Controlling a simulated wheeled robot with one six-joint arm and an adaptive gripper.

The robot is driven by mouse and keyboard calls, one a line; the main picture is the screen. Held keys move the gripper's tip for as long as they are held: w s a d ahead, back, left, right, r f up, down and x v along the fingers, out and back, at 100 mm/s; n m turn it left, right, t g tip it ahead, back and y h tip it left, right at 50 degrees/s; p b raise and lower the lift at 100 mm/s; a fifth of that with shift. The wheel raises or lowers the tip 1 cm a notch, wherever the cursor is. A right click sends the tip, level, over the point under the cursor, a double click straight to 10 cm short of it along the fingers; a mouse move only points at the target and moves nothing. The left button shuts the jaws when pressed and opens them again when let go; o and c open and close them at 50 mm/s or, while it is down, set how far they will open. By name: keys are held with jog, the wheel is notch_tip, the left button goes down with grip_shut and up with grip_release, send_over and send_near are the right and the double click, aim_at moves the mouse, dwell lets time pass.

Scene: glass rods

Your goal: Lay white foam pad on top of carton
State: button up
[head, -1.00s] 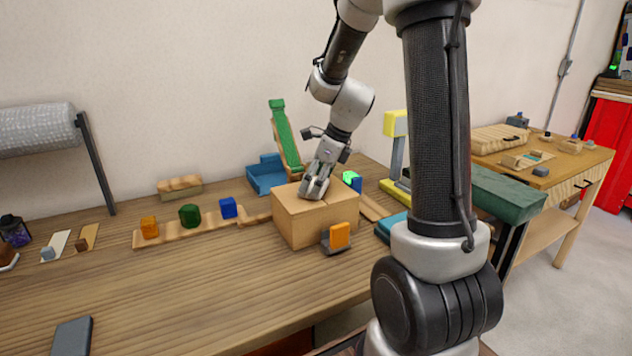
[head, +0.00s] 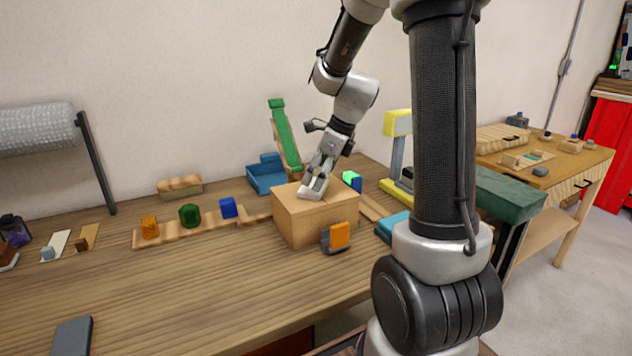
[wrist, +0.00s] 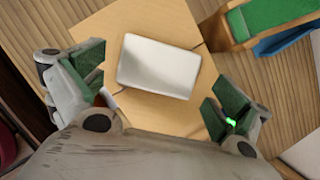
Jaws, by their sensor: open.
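The white foam pad (wrist: 159,67) lies flat on the top of the carton (wrist: 117,31) in the wrist view, between and just beyond my open fingers. In the head view the pad (head: 312,190) shows as a small pale patch below my gripper, partly hidden by it. The tan carton (head: 297,226) stands on the workbench with its top closed. My gripper (wrist: 161,90) is open over the carton, its green-padded fingers apart on either side and not touching the pad. It also shows in the head view (head: 320,180).
A blue tray (head: 268,177) and a green sloped stand (head: 286,135) are behind the carton. An orange block (head: 340,235) in a dark holder is in front. A board with coloured blocks (head: 185,232) lies to the left. The bench's front left is mostly clear.

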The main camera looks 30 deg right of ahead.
jog(key=v, duration=1)
jog(key=s+a+r+n+t+h, duration=0.1)
jog(key=s+a+n+h, duration=0.2)
jog(key=s+n, duration=1.9)
jog(key=n, duration=0.5)
